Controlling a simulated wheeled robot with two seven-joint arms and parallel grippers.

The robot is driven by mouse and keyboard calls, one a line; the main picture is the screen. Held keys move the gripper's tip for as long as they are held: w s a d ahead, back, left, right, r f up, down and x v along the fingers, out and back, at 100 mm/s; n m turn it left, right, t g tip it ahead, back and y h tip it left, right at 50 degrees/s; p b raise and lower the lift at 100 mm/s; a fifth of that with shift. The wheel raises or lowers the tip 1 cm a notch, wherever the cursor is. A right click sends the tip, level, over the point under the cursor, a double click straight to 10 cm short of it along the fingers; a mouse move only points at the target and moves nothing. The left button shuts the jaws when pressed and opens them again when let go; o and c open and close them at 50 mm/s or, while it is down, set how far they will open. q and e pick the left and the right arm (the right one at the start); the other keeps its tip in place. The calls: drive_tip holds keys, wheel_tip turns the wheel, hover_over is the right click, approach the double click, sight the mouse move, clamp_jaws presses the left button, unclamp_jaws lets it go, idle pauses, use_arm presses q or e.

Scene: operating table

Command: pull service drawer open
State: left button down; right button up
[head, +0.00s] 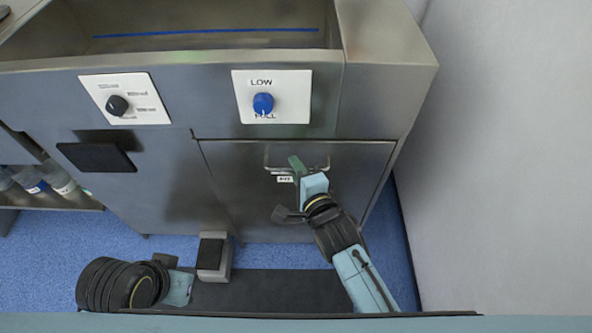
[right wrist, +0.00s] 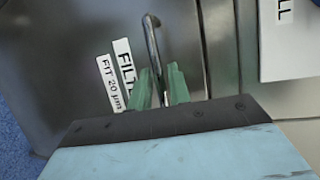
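The service drawer (head: 235,185) is a grey metal front low on the cabinet and looks closed. Its metal handle (head: 275,160) is near the top edge and shows as a thin bar in the right wrist view (right wrist: 153,45). My right gripper (head: 297,168) is at the handle. In the right wrist view its two green fingers (right wrist: 160,88) stand on either side of the bar, with a small gap left between them. A "FILTER" label (right wrist: 124,62) is beside the bar. My left gripper (head: 180,288) is low at the left, away from the drawer; its fingers are not clear.
A blue knob (head: 263,104) on a white plate is above the drawer. A black knob (head: 117,105) is further left. A grey pedal block (head: 211,255) stands on the blue floor before the cabinet. A white wall (head: 510,150) rises on the right. Bottles (head: 58,180) stand at the left.

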use_arm(q)
drive_tip(key=shift+r, duration=0.3)
use_arm(e)
drive_tip(key=shift+w+a, duration=0.1)
drive_tip(key=shift+w, duration=0.15)
drive_tip(key=shift+c, duration=0.5)
clamp_jaws()
use_arm(q)
drive_tip(key=shift+d, duration=0.1)
use_arm(e)
drive_tip(key=shift+s, duration=0.1)
